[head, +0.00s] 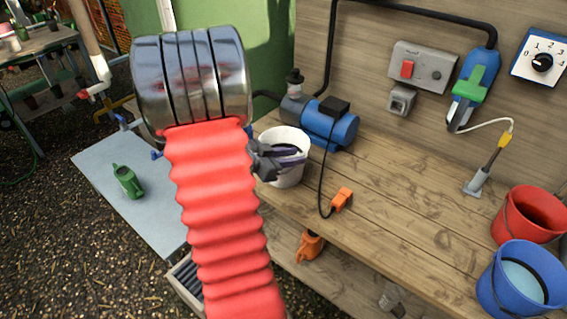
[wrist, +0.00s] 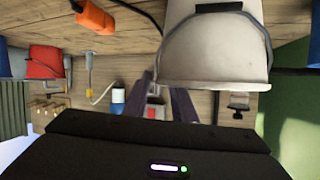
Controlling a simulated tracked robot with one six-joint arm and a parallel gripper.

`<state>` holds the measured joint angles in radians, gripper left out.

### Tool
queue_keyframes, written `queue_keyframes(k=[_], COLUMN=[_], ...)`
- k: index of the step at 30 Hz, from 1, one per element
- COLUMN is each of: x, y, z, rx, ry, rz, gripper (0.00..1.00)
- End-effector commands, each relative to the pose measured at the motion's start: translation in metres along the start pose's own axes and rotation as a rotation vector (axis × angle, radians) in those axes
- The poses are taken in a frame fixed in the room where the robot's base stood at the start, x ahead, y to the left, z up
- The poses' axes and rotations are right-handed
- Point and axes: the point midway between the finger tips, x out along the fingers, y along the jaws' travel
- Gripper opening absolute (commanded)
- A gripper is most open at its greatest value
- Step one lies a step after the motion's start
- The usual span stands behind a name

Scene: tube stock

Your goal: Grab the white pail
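The white pail (head: 287,174) stands upright on the wooden bench, beside the blue pump. My gripper (head: 292,157) is at the pail's near side, and its dark fingers cross in front of the pail's upper part. In the wrist view the scene is upside down, and the pail (wrist: 213,45) with its wire handle fills the upper right. My two purple-grey fingers (wrist: 163,100) are apart there, with a gap between them. The pail overlaps the right finger's tip. I cannot tell whether a finger touches the pail.
The blue pump (head: 333,129) stands close behind the pail, its cable running to an orange plug (head: 342,200). A red bucket (head: 540,212) and a blue bucket (head: 515,290) stand at the bench's right. The middle of the bench is mostly clear.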

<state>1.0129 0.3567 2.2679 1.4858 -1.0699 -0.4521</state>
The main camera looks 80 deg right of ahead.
Motion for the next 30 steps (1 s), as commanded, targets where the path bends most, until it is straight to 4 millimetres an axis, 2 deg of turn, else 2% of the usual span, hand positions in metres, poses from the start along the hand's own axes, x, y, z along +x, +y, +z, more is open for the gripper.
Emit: queue_keyframes(k=[1,11,30], x=[0.0,0.0001,0.0002], y=[0.0001,0.0003,0.0008], z=[0.0,0.0002,0.0017], rx=[0.0,0.0,-0.002], ry=[0.0,0.0,-0.003], rz=[0.0,0.001,0.001], gripper=[0.23,0.0,0.0])
